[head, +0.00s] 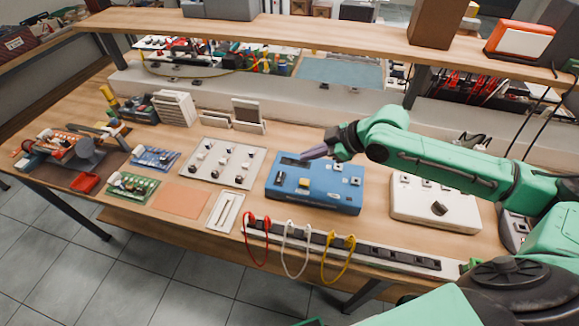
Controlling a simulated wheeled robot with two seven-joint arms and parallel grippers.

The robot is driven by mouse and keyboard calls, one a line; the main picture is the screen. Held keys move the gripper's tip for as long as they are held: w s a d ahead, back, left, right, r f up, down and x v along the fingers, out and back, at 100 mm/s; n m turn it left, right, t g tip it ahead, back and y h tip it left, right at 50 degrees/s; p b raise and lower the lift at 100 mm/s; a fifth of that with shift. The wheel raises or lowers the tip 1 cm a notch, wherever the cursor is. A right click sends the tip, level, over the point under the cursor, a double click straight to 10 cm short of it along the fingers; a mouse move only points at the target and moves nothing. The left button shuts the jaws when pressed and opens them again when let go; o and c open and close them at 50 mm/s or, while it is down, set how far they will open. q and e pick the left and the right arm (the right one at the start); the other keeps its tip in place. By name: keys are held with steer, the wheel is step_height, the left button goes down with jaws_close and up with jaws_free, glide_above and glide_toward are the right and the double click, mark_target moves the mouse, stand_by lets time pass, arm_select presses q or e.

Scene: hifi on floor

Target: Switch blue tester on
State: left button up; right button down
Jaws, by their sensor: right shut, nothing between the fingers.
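The blue tester (318,198) is a flat box in the middle of the workbench, with several small dark and light controls and a yellow part on its top face. My right gripper (304,156) comes in from the right and is shut and empty. Its tip is over the tester's back left part, by a dark panel there. I cannot tell whether the tip touches the tester. The fingers hide a little of the tester's back edge. My left gripper is not in view.
A white box with a dark knob (460,212) stands right of the tester, under my right arm. A panel of switches (222,162) lies to its left. A strip with red, white and yellow cables (390,256) runs along the front. A wooden shelf (300,32) spans the back.

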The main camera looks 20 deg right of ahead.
mark_target(280, 171)
steer(key=x, duration=0.3)
steer(key=d+f+p+x, duration=0.1)
steer(key=x, duration=0.3)
steer(key=p+x, duration=0.1)
steer(key=x, duration=0.2)
steer(key=shift+s+d+f, duration=0.15)
steer(key=shift+f, duration=0.3)
steer(key=shift+d+f, duration=0.1)
steer(key=shift+f, duration=0.2)
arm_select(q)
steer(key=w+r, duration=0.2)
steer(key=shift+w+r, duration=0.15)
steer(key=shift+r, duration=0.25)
